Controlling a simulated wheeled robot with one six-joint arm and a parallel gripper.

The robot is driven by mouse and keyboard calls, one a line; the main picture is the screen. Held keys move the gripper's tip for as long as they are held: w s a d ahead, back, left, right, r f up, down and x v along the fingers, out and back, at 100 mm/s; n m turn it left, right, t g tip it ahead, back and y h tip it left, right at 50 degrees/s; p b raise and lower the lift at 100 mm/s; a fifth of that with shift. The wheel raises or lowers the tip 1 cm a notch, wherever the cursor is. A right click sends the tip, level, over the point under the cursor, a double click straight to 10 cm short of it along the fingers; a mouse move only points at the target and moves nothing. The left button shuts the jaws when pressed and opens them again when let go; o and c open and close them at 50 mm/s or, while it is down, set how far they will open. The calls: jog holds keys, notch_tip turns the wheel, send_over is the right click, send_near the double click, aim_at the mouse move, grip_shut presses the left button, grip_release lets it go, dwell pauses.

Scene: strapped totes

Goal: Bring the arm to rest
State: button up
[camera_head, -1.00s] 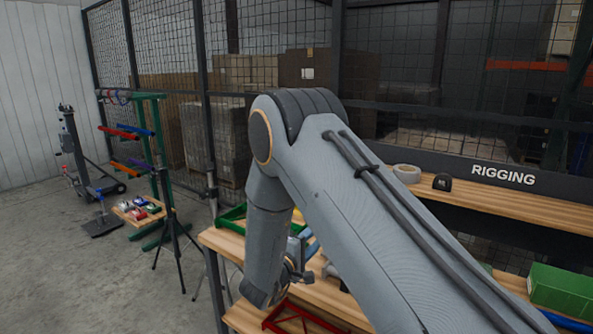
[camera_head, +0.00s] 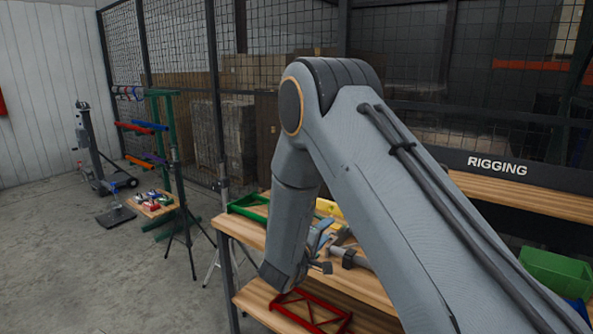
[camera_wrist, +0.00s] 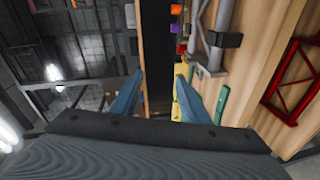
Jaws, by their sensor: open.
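My arm (camera_head: 400,185) fills the middle and right of the head view, bent at the elbow with its forearm hanging down over the wooden workbench (camera_head: 232,226). My gripper (camera_wrist: 159,78) shows in the wrist view with its two blue fingers apart and nothing between them. A dark gap beside the wooden surface lies beyond the fingers. In the head view my forearm largely hides the gripper.
A green frame (camera_head: 248,207), a yellow piece (camera_head: 330,208) and a red frame (camera_head: 310,312) lie on the bench levels near my forearm. A green bin (camera_head: 553,272) is at right. A tripod (camera_head: 183,220) and a green rack (camera_head: 160,120) stand left, with open floor around them.

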jog(key=s+d+f+m+g+y+b, duration=0.2)
jog(key=s+d+m+g+b, duration=0.1)
jog(key=s, duration=0.8)
jog(key=s+d+f+m+g+y+b, duration=0.2)
jog(key=s+g, duration=0.4)
jog(key=s, duration=0.5)
jog(key=s+d+f+m+g+y+b, duration=0.2)
jog(key=s+d+m+g+y+b, duration=0.1)
jog(key=s, duration=0.8)
jog(key=d+m+g+y, duration=0.1)
jog(key=d+m, duration=0.1)
jog(key=d, duration=0.1)
jog(key=shift+s+f+g+b, duration=0.3)
jog(key=shift+s+f+b, duration=0.05)
jog(key=shift+s+b, duration=0.05)
